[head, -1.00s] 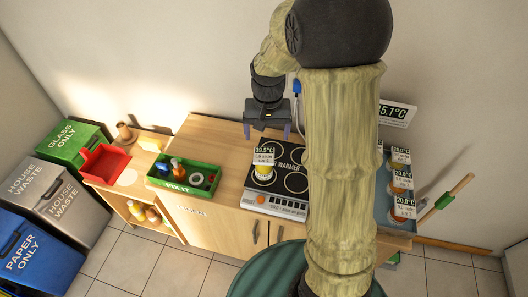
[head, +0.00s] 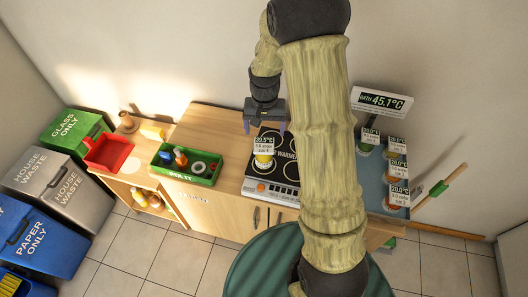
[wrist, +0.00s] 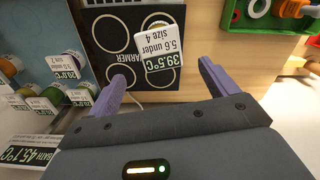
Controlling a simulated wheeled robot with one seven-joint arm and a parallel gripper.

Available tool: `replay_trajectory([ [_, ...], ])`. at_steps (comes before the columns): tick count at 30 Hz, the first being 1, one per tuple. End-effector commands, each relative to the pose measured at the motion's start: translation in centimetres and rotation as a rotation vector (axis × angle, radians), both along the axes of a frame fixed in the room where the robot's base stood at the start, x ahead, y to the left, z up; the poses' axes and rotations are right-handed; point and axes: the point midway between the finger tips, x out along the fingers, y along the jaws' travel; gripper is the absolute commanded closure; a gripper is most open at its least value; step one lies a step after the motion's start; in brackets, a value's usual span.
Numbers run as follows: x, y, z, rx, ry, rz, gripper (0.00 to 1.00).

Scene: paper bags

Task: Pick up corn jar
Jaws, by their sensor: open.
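A jar with yellow contents (head: 263,162), which may be the corn jar, stands on the warmer (head: 258,188) under a 39.5°C tag. Its top edge also shows in the wrist view (wrist: 156,20), mostly behind the tag. No contents name is readable. My gripper (head: 264,128) is open and empty, appearing behind and above the warmer in the head view. In the wrist view its fingers (wrist: 162,73) are spread, with the tagged jar beyond them.
A green tray of tools (head: 186,165) is left of the warmer, and a red bin (head: 107,152) further left. The blue bath (head: 374,196) with a 45.1°C sign (head: 382,102) is at the right. Bare counter (head: 213,130) lies behind the green tray.

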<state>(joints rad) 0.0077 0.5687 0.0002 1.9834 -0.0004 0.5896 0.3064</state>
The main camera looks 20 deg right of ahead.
Motion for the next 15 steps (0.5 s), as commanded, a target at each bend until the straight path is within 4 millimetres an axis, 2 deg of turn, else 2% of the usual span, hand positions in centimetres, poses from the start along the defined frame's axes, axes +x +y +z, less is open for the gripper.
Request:
replay_trajectory([
  [9,-0.1,0.0,-4.8,0.000,0.004,-0.001,0.15],
  [15,-0.1,0.0,-5.6,0.000,0.000,-0.001,0.15],
])
